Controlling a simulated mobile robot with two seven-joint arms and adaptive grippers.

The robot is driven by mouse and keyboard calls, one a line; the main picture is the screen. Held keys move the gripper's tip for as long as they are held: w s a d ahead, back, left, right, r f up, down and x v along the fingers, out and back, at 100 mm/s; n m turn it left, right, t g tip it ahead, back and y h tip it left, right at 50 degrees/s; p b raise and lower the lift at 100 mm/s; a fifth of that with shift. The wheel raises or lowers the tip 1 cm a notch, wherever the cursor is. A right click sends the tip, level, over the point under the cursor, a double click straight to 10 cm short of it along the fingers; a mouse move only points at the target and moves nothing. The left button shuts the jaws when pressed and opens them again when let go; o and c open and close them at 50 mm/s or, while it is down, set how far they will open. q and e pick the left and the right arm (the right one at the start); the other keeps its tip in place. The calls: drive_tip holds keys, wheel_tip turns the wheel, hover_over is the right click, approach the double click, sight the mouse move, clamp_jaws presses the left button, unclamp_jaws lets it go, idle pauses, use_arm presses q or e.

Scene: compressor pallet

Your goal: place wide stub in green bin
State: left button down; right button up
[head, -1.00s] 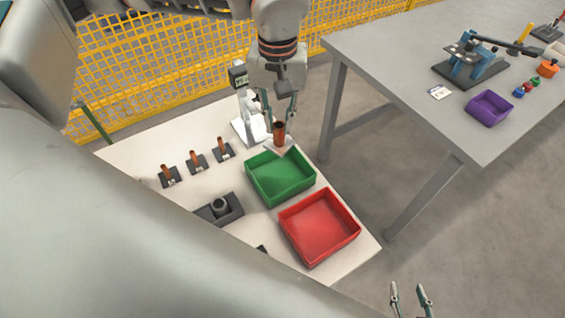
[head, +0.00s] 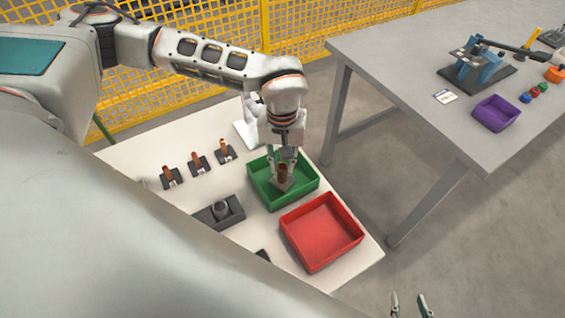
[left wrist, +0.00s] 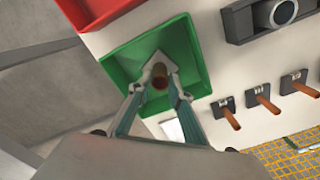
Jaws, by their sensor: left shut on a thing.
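The wide stub (head: 283,174) is a short copper-brown tube held upright in my left gripper (head: 284,168). The gripper is shut on it, over the inside of the green bin (head: 262,202). In the left wrist view the stub (left wrist: 160,82) sits between the fingertips (left wrist: 160,76), with the green bin (left wrist: 190,38) around it. I cannot tell whether the stub touches the bin floor. My right gripper (head: 410,305) shows at the bottom edge of the head view, its two fingers apart and nothing between them.
A red bin (head: 322,232) stands beside the green one. A grey table with a purple bin (head: 495,113) is at the right.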

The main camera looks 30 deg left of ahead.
use_arm(q)
drive_tip(key=shift+f, duration=0.1)
drive_tip(key=c, duration=1.8)
unclamp_jaws()
drive_tip(key=shift+c, duration=0.2)
wheel_tip(320, 180, up, 12)
drive_tip(key=shift+r+p, duration=0.2)
drive_tip(key=shift+p, duration=0.2)
